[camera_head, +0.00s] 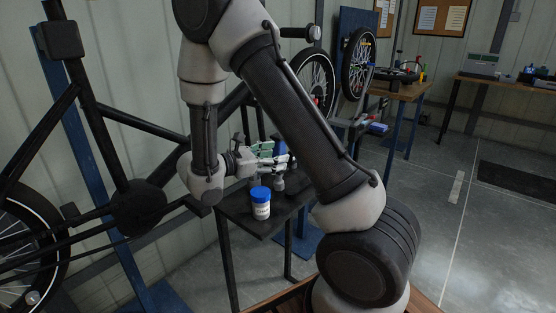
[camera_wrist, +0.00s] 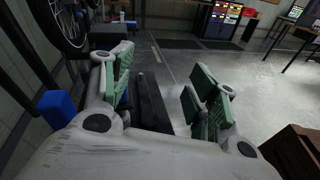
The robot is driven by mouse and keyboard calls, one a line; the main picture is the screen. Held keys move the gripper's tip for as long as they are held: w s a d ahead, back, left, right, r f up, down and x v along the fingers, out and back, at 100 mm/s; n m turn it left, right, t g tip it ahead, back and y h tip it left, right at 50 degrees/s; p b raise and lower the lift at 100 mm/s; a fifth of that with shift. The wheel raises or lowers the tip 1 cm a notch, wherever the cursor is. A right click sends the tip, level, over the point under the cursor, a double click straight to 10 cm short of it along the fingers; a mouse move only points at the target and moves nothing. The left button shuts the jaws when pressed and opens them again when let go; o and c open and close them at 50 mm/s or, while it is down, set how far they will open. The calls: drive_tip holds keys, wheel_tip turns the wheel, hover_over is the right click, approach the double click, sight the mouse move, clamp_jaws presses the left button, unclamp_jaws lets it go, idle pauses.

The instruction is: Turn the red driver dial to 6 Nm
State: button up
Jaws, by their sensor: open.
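My gripper (camera_head: 279,156) is open above a small dark table (camera_head: 240,219) in the head view, its jaws pointing right. In the wrist view, the two green-padded fingers (camera_wrist: 158,78) stand wide apart with nothing held between them. I cannot make out the red driver or its dial in either view; my gripper and arm hide part of the tabletop. A dark bar-like shape (camera_wrist: 152,104) shows beyond and below the gap between the fingers; I cannot tell what it is.
A white jar with a blue lid (camera_head: 261,205) stands on the small table near my gripper; its blue lid (camera_wrist: 58,108) shows at left in the wrist view. A black bike frame (camera_head: 90,125) stands left. A wooden workbench (camera_head: 401,90) is behind. Open floor lies right.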

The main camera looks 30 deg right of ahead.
drive_tip(key=w+a+f+n+t, duration=0.4)
drive_tip(key=a+f+n, duration=0.1)
drive_tip(key=f, duration=0.1)
drive_tip(key=shift+h, duration=0.3)
drive_tip(key=x, duration=1.2)
drive_tip(key=shift+s+r, duration=0.1)
clamp_jaws()
